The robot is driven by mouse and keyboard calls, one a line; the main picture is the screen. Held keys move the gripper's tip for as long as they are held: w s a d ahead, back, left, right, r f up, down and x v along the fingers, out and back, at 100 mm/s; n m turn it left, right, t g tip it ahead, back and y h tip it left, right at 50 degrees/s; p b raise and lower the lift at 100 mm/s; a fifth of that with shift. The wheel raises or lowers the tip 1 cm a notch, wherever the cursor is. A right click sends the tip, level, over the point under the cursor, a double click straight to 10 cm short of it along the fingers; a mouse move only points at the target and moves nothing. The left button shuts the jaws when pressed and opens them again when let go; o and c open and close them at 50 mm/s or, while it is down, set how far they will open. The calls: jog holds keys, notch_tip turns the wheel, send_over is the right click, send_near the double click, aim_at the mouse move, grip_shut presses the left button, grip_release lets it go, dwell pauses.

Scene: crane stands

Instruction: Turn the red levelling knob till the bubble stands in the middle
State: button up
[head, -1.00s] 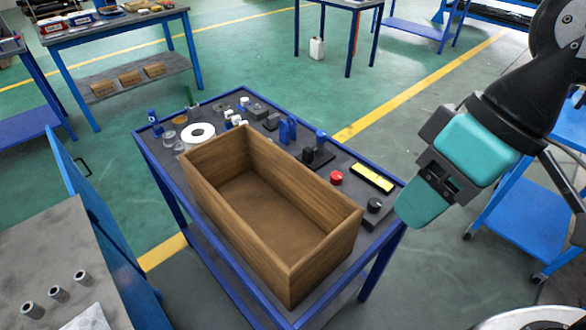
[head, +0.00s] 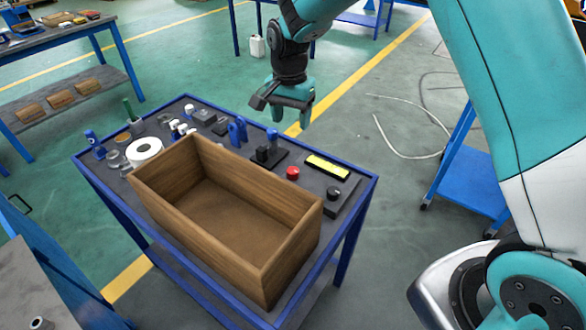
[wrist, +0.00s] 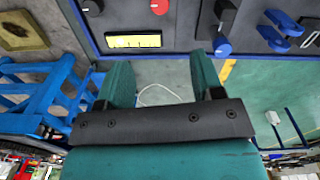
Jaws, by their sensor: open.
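The red levelling knob (head: 292,173) stands on the dark top of the blue-framed table, right of the wooden box. It also shows at the top edge of the wrist view (wrist: 159,6), partly cut off. The yellow level (head: 327,167) lies beside it near the table's back right edge. It shows in the wrist view (wrist: 134,41) with dark marks, but I cannot tell where the bubble stands. My gripper (head: 285,112) is open and empty, above and behind the table's back edge, apart from the knob. Its two teal fingers are spread in the wrist view (wrist: 163,78).
A large open wooden box (head: 240,207) takes up the table's front. A black knob on a dark block (head: 333,193) stands right of the red knob.

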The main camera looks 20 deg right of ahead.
aim_at(293, 170)
notch_tip(293, 170, down, 17)
jog(key=shift+s+d+r+p, duration=0.1)
jog(key=shift+s+r+p, duration=0.05)
jog(key=shift+p, duration=0.9)
jog(key=shift+c, duration=0.2)
jog(key=c, duration=0.9)
